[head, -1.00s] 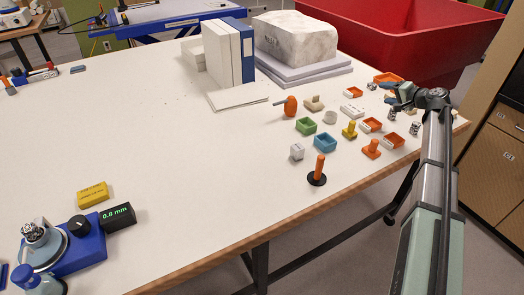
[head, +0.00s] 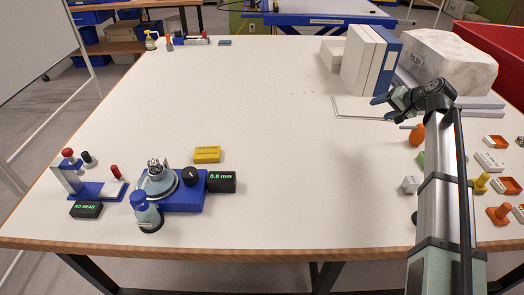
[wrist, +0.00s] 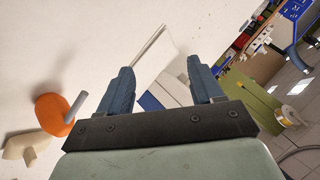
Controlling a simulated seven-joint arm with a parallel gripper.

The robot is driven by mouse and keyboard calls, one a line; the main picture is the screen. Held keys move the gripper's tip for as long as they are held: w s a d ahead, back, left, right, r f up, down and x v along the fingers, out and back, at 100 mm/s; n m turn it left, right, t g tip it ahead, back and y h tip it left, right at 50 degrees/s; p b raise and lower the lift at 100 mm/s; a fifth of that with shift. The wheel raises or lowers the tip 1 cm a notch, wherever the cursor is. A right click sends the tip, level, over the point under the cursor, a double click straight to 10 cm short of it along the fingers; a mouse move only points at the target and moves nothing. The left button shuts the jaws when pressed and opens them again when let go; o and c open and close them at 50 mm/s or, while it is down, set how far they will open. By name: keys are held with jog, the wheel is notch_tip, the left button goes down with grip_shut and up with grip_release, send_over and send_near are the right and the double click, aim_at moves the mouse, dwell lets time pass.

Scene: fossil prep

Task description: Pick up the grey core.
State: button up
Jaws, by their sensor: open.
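My gripper (head: 381,108) is open and empty, above the table near the white flat sheet at the right; its two blue-grey fingers also show in the wrist view (wrist: 160,70). I cannot pick out the grey core for certain. A small grey, lumpy piece (head: 154,166) sits on the round holder of the blue device (head: 188,199) at the front left, far from my gripper. A pale grey block (head: 410,184) stands at the right beside my arm. My arm hides part of the table there.
A "0.8 mm" display (head: 221,182) and a yellow box (head: 207,155) stand by the device. A "NO READ" display (head: 86,210) is further left. An orange bulb (head: 417,134) and small coloured trays crowd the right. White and blue upright volumes (head: 370,60) stand behind. The table's middle is clear.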

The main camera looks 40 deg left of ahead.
jog(key=s+a+r+n+g+h, duration=0.1)
jog(key=s+a+n+g, duration=0.15)
jog(key=s+a, duration=1.2)
jog(key=n+h, duration=0.4)
jog(key=n, duration=0.4)
send_near(153, 163)
jog(key=shift+t, duration=0.45)
jog(key=shift+s+x, duration=0.2)
jog(key=shift+x, duration=2.2)
jog(key=shift+s+x, duration=0.15)
jog(key=shift+x, duration=2.25)
jog(key=shift+c, duration=0.3)
jog(key=c, duration=1.1)
jog(key=shift+c, duration=0.2)
